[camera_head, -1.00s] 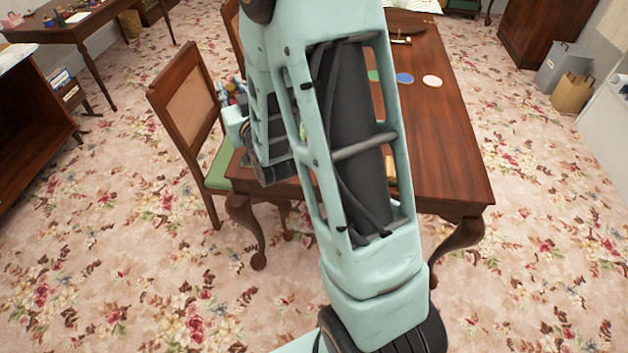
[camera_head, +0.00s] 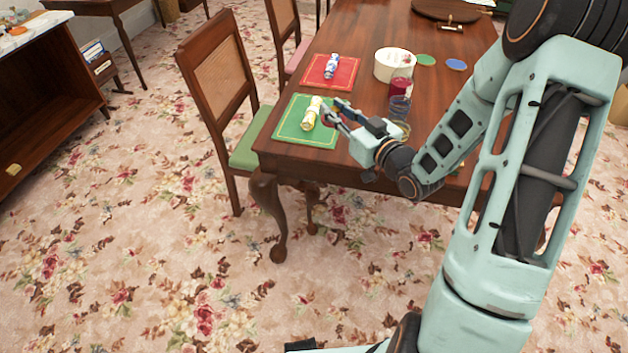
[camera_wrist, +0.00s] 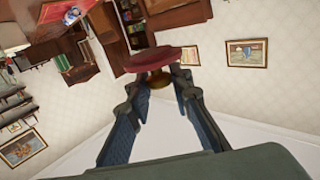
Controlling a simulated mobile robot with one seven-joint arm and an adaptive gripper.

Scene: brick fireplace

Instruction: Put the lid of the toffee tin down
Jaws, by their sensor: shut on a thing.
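My gripper (camera_head: 331,113) is over the near left part of the table, at the right side of the green mat, its fingers pointing left. In the wrist view my gripper (camera_wrist: 155,84) is shut on a round dark red lid (camera_wrist: 152,59) with a gold part between the fingertips. The lid's red disc lies beyond the fingertips. In the head view the lid is too small to make out clearly. I cannot tell which container is the toffee tin; a white round box (camera_head: 394,66) and a red cylinder (camera_head: 402,86) stand to the right of the gripper.
A clear glass (camera_head: 400,108) stands near my wrist. Green and blue discs lie farther back.

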